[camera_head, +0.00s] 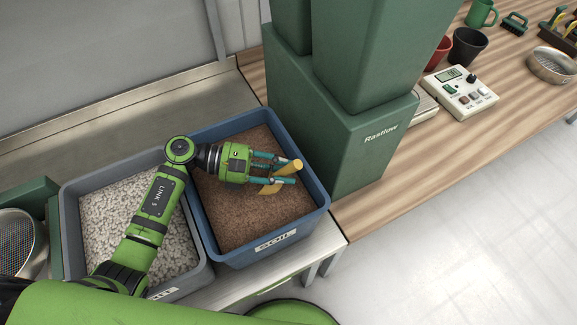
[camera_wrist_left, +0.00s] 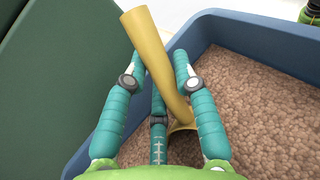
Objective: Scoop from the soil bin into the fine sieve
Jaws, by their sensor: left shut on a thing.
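My left gripper (camera_head: 289,173) is shut on a yellow scoop (camera_head: 290,166), above the right part of the blue soil bin (camera_head: 322,190). In the left wrist view, the scoop (camera_wrist_left: 150,45) stands between the fingers (camera_wrist_left: 160,68), its handle up and its flared end down towards the brown soil (camera_wrist_left: 245,95). I cannot tell whether the flared end touches the soil or holds any. A round sieve with a coloured-looking mesh (camera_head: 17,248) shows at the left edge, partly cut off. Another round metal pan or sieve (camera_head: 552,65) lies at the far right. I cannot tell which is the fine sieve. My right gripper is out of view.
A grey bin of white granules (camera_head: 95,215) stands left of the soil bin, under my left arm.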

